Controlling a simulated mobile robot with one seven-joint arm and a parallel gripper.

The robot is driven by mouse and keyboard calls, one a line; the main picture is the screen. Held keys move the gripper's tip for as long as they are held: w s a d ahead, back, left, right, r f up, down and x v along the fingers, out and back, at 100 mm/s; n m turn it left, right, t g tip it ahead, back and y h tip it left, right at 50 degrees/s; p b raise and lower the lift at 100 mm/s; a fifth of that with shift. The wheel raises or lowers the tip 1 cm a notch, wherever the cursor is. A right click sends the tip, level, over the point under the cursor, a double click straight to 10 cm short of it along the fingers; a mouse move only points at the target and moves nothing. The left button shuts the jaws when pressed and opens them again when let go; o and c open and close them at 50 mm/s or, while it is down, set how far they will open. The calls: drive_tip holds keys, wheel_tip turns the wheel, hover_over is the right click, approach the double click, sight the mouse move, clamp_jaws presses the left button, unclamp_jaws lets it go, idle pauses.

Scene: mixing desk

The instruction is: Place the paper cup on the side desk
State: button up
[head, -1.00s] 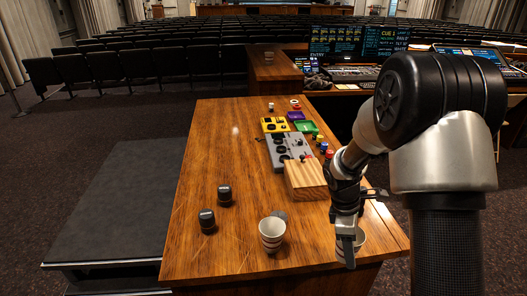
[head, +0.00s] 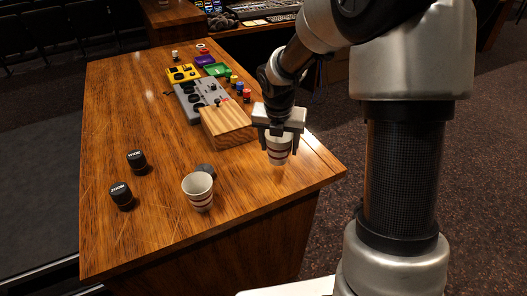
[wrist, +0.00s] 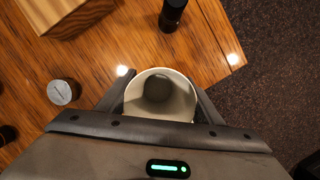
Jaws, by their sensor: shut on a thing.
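My gripper (head: 278,145) is shut on a white paper cup with dark bands (head: 278,152), one finger on each side. The cup is upright and looks to be a little above the wooden desk (head: 125,85), near its right edge. In the wrist view the cup (wrist: 182,90) sits between the fingers, and I see into its open top. A second, similar cup (head: 198,194) stands upright on the desk, to the left and nearer. I cannot tell which desk is the side desk; another wooden desk (head: 172,18) stands at the back.
A wooden block (head: 228,128) lies left of my gripper, with a grey control box (head: 190,103) behind it. A small dark round piece (head: 206,170) is beside the second cup. Two black cylinders (head: 137,161) (head: 121,196) stand at the left. The desk's left middle is bare.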

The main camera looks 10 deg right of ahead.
drive_tip(key=shift+f+b, duration=0.8)
drive_tip(key=shift+f, duration=2.8)
drive_tip(key=shift+f, duration=0.2)
drive_tip(key=o, duration=1)
